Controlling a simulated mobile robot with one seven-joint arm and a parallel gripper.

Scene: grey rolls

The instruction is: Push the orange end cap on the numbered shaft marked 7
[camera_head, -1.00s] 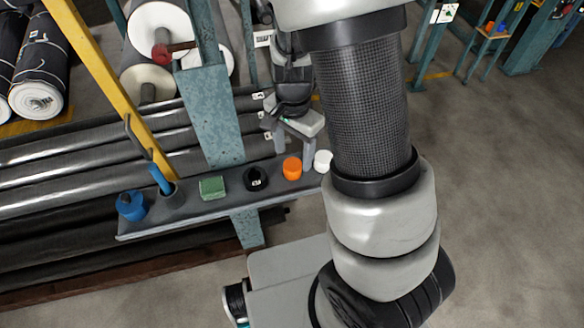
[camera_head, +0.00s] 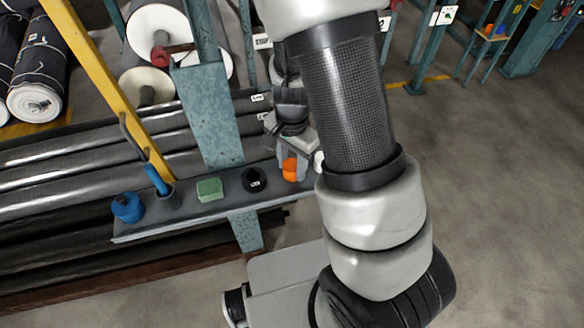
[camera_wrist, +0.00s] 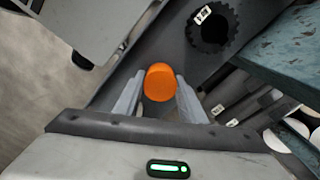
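The orange end cap (camera_head: 290,169) stands on the grey shelf (camera_head: 220,206). My gripper (camera_head: 293,165) is down over it, one finger on each side. In the wrist view the cap (camera_wrist: 160,83) sits between the two pale fingertips of my gripper (camera_wrist: 161,88). The fingers are apart and very close to the cap's sides; I see no clear grip on it. Small white tags show near the shafts and roll ends, but I cannot read their numbers, so I cannot tell which shaft is marked 7.
A black ring (camera_head: 254,179), a green block (camera_head: 209,190) and a blue pot (camera_head: 128,206) stand along the shelf. A white cap (camera_head: 319,162) is partly hidden by my arm.

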